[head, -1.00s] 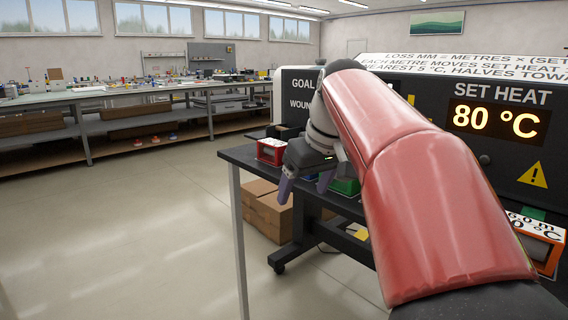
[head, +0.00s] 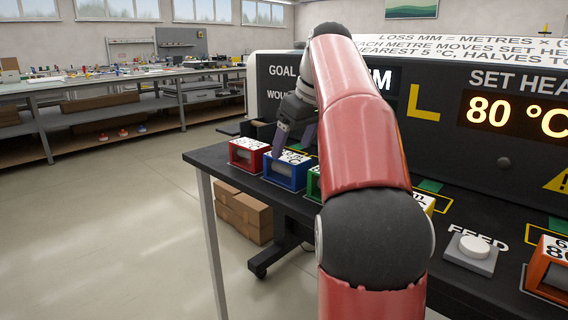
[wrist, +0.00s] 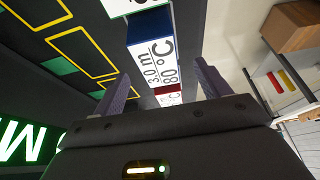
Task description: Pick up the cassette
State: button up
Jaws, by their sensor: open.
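Several coloured cassettes stand in a row along the front of the black bench: a red cassette (head: 247,155), a blue cassette (head: 286,174), a green cassette (head: 313,184) partly behind my arm, and an orange cassette (head: 547,268). My gripper (head: 293,146) is open and points down at the blue cassette, whose top it partly hides. In the wrist view the blue cassette's white label (wrist: 152,62) reads 3.0 m, 80 °C and lies between the open fingers (wrist: 161,82). I cannot tell how far the fingertips are from it. The red cassette (wrist: 168,97) shows beyond.
The black machine (head: 440,130) with lit displays rises behind the row. A white FEED button (head: 473,246) is on the bench (head: 215,160). Yellow-outlined slots lie behind the cassettes. Cardboard boxes (head: 243,214) are under the bench. The floor to the left is clear.

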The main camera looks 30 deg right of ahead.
aim_at(290, 157)
jog(key=x, duration=0.3)
jog(key=b+x, duration=0.1)
jog(key=x, duration=0.3)
jog(key=shift+s+d+f, duration=0.1)
jog(key=shift+d+f, duration=0.05)
jog(key=shift+d, duration=0.1)
jog(key=shift+c, duration=0.2)
jog(key=c, duration=1.1)
